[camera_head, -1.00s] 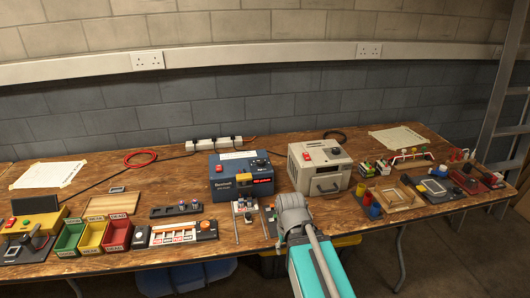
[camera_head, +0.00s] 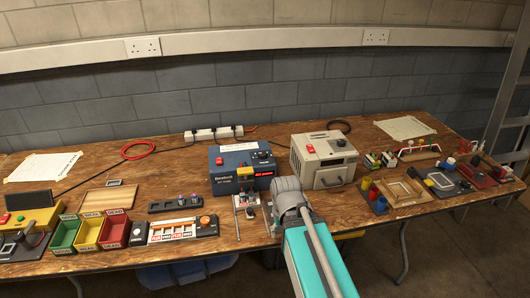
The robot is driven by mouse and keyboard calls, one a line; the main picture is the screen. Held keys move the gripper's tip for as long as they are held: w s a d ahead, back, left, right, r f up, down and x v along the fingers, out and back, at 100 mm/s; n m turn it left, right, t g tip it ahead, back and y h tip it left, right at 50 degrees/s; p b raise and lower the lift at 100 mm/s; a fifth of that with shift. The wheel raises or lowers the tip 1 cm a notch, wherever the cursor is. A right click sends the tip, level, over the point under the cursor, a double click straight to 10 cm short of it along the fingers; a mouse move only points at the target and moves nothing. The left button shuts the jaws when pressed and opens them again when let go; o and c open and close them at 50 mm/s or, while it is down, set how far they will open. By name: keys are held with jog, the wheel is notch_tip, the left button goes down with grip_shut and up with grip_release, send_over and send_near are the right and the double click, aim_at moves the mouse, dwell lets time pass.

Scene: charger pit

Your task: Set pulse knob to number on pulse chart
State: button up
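A blue box unit (camera_head: 228,180) stands at the middle of the bench. It has a dark knob (camera_head: 262,155) at its upper right, a red display strip below that, and a pale label on its top. I cannot read the knob's setting. A white sheet (camera_head: 45,167) lies at the back left and another white sheet (camera_head: 404,127) at the back right. Their print is too small to read, so I cannot tell which is the pulse chart. My arm reaches in from the bottom; its grey rounded end (camera_head: 288,197) is in front of and right of the blue unit. My fingers are hidden.
A beige unit (camera_head: 325,165) with a handle stands just right of the blue one. Green, yellow and red bins (camera_head: 90,233) and a panel with an orange knob (camera_head: 205,221) are at the left front. A wooden frame (camera_head: 402,193) and small items crowd the right.

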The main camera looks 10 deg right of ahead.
aim_at(263, 153)
jog(key=shift+o, duration=0.2)
jog(key=shift+w+r+p, duration=0.4)
jog(key=shift+w+r, duration=0.05)
jog(key=w+r+n+p, duration=0.5)
jog(key=w+r+p, duration=0.6)
jog(key=w, duration=0.3)
jog(key=w+r+n+p, duration=0.6)
jog(key=w+r+p, duration=0.6)
jog(key=w, duration=0.2)
jog(key=shift+w+a+r, duration=0.15)
jog(key=shift+a, duration=0.25)
notch_tip(263, 153, down, 14)
jog(key=b, duration=1.3)
jog(key=shift+r, duration=0.1)
jog(key=shift+d, duration=0.1)
grip_shut()
